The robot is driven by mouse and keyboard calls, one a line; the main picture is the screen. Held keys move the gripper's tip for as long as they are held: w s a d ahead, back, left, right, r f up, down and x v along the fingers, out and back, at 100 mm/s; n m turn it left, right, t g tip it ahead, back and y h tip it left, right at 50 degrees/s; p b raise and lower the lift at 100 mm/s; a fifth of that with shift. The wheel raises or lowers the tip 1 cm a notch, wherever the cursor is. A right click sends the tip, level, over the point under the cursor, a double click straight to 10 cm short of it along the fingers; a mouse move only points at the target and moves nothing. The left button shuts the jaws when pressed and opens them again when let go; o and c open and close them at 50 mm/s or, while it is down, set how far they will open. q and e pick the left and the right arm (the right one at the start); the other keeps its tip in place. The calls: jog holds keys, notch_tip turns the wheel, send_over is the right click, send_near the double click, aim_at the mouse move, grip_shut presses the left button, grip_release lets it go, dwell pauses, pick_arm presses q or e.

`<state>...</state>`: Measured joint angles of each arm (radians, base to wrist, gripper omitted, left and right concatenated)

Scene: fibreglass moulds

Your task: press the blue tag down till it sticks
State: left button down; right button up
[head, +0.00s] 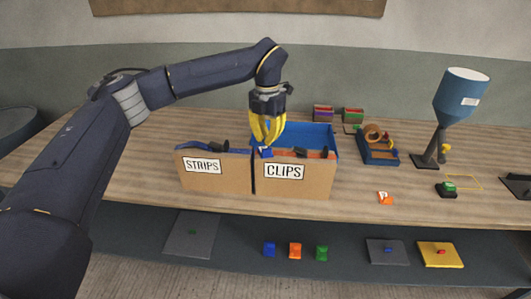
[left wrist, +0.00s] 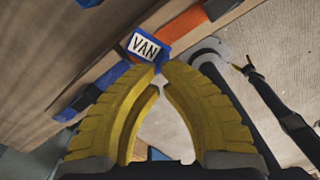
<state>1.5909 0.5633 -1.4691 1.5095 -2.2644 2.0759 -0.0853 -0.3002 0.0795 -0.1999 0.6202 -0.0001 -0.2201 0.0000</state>
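The blue tag (head: 264,152) is at the top front edge of the cardboard box marked CLIPS (head: 310,182), near its left end. In the left wrist view the tag (left wrist: 147,46) shows a white label reading VAN and looks tilted. My left gripper (head: 267,142) points down from above. Its yellow fingers converge, and in the left wrist view the fingertips (left wrist: 160,68) meet around the tag's near corner, with blue between them. Whether the tag's underside touches the box edge is hidden. My right gripper is not in view.
The STRIPS box (head: 215,175) adjoins on the left. Black clips (head: 299,152) sit on the box edges. The table front right of the boxes is mostly clear.

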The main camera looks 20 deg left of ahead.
aim_at(267, 149)
pick_arm(q)
jog(key=shift+f, duration=1.75)
dwell(1.2)
jog(key=shift+r, duration=3.55)
